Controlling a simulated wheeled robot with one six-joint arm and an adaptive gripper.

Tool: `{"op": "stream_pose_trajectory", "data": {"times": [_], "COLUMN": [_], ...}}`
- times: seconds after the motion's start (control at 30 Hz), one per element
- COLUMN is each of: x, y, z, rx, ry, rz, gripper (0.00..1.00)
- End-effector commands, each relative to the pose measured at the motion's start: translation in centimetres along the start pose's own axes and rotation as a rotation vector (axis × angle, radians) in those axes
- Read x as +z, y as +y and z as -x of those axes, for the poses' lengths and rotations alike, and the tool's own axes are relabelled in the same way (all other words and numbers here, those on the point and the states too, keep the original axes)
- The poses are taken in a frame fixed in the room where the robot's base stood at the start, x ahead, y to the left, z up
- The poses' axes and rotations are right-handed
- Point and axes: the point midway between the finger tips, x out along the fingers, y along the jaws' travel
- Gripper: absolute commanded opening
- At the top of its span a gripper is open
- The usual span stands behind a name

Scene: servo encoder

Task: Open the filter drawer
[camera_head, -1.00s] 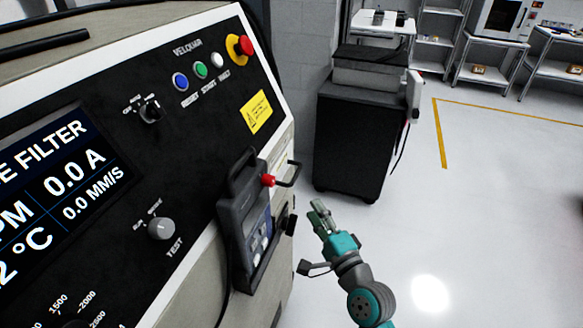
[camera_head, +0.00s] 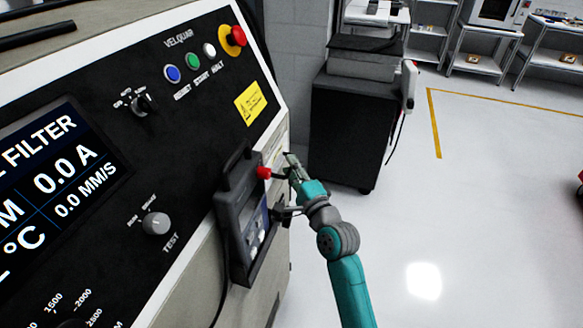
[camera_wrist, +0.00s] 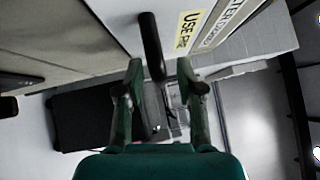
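The filter drawer's pale front (camera_wrist: 250,32) shows in the wrist view, with a yellow "USE" label and a partly cut-off "FILTER" label. A dark bar handle (camera_wrist: 151,42) stands out from it. My gripper (camera_wrist: 160,68) is open, with one finger on each side of the handle's lower end in the picture. I cannot tell whether the fingers touch the bar. In the head view my gripper (camera_head: 290,162) is at the machine's right side, just past the hanging pendant. The pendant and gripper hide most of the handle and drawer there.
The grey pendant (camera_head: 241,220) with a red knob hangs on the machine's corner, very close to my wrist. The control panel (camera_head: 120,130) fills the left. A black cabinet (camera_head: 350,130) stands behind. The floor (camera_head: 450,220) to the right is clear.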

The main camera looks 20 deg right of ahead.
Motion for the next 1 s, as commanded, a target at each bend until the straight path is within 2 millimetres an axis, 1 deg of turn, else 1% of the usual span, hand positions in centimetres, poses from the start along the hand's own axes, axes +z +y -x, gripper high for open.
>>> {"op": "stream_pose_trajectory", "data": {"times": [0.1, 0.33, 0.37, 0.4, 0.5, 1.0], "x": [0.00, 0.00, 0.00, 0.01, 0.01, -0.01], "y": [0.05, 0.05, 0.05, 0.04, 0.04, 0.08], "z": [-0.34, -0.36, -0.36, -0.36, -0.35, -0.33], "rx": [0.001, 0.001, 0.001, 0.001, 0.001, 0.002], "ry": [0.000, 0.000, 0.000, 0.000, 0.000, 0.000], "rz": [0.000, 0.000, 0.000, 0.000, 0.000, 0.000], "gripper": [0.37, 0.37, 0.32, 0.22, 0.00, 0.00]}}
